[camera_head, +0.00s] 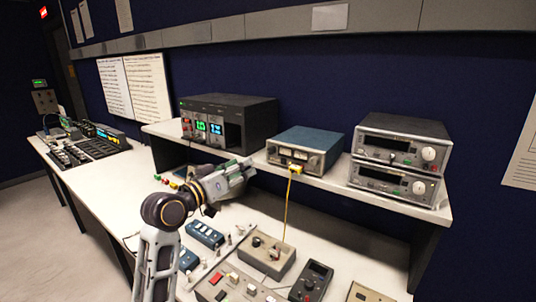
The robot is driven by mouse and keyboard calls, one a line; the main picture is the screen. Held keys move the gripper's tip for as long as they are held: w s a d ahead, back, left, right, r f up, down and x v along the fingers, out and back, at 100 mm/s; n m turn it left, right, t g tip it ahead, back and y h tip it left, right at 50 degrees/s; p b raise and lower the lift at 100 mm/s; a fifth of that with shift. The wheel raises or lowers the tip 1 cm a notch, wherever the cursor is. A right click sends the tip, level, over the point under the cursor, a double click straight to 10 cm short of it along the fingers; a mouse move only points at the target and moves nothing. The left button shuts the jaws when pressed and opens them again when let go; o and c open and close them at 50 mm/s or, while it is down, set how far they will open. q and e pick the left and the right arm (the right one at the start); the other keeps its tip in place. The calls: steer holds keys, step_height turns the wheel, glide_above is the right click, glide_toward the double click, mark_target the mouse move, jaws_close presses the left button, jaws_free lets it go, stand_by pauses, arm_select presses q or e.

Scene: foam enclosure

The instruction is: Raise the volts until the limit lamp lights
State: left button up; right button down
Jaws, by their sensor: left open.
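My left gripper (246,171) reaches over the bench from the lower left and is open. Its fingertips are just in front of the upper shelf, below and right of a black instrument (245,115) with lit green and blue displays. It appears apart from any knob, though the fingertips are small in view. A blue-topped instrument (305,140) with meters and a yellow cable stands right of the gripper. Two stacked grey instruments (400,150) with round white knobs stand at the right. No part is clearly readable as the volts control or limit lamp. My right gripper is not in view.
The yellow cable (288,205) hangs from the shelf to a grey box (267,255) on the bench. Blue boxes (205,235), a handheld meter (312,282) and a button panel (240,288) crowd the bench front. The shelf (337,178) overhangs the bench.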

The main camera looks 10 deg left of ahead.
mark_target(270, 152)
arm_select(q)
steer(key=p+x, duration=0.1)
steer(key=x, duration=0.9)
steer(key=shift+w+p, duration=0.15)
steer(key=shift+p, duration=0.2)
steer(key=shift+x, duration=1.1)
steer(key=shift+w+d, duration=0.3)
steer(key=shift+w, duration=0.25)
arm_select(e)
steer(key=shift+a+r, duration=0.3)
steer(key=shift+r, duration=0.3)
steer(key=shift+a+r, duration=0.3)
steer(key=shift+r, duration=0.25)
arm_select(q)
steer(key=c, duration=0.8)
jaws_close()
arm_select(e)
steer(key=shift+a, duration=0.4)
